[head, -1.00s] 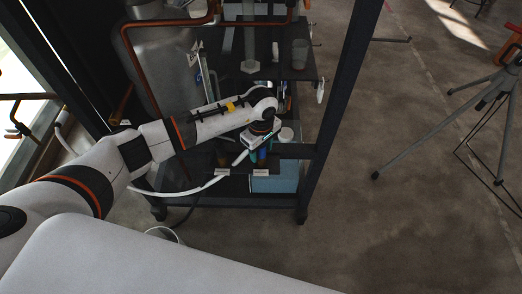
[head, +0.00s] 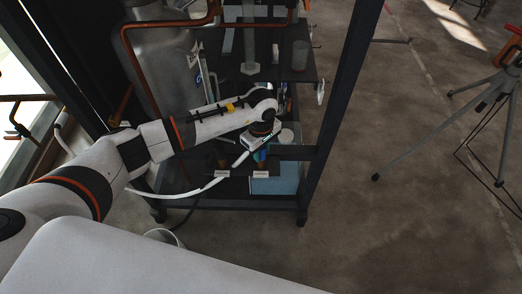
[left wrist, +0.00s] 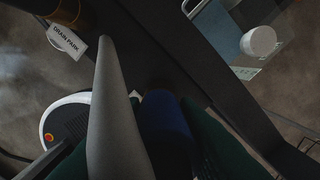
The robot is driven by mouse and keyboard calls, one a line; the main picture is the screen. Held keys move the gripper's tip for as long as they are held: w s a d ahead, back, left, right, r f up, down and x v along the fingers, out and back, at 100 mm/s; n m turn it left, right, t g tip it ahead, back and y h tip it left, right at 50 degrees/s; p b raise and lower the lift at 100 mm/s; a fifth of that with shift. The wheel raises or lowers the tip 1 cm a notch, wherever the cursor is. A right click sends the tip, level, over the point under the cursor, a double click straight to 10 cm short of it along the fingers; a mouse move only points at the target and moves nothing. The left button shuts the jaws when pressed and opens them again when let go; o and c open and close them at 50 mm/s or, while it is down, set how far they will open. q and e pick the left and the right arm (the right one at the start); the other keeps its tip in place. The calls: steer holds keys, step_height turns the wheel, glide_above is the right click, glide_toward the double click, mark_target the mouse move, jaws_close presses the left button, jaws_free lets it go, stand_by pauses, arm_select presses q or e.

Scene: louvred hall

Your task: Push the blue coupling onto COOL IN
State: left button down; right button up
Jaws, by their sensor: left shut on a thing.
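The blue coupling (head: 261,156) is held upright between the fingers of my left gripper (head: 257,150), low in the dark rack. In the left wrist view the blue coupling (left wrist: 166,125) sits between dark green fingers, its far end against a dark, shadowed part. In the head view it stands above the right one of two white labels (head: 261,174), too small to read there. Whether it touches a fitting below is hidden. A pale hose (head: 205,188) runs from beside the gripper to the left. A label reading DRAIN PARK (left wrist: 68,42) shows in the left wrist view, beside a brownish fitting.
The rack's dark post (head: 345,95) stands just right of my gripper, and a shelf (head: 290,65) lies above it. A metal tank (head: 165,65) with copper pipe is behind my arm. A light blue box (head: 275,184) sits below. Open floor and a tripod (head: 490,90) are at right.

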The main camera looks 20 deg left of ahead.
arm_select(q)
steer(key=shift+r, duration=0.15)
steer(key=shift+r+p, duration=1.9)
steer(key=shift+r, duration=1.4)
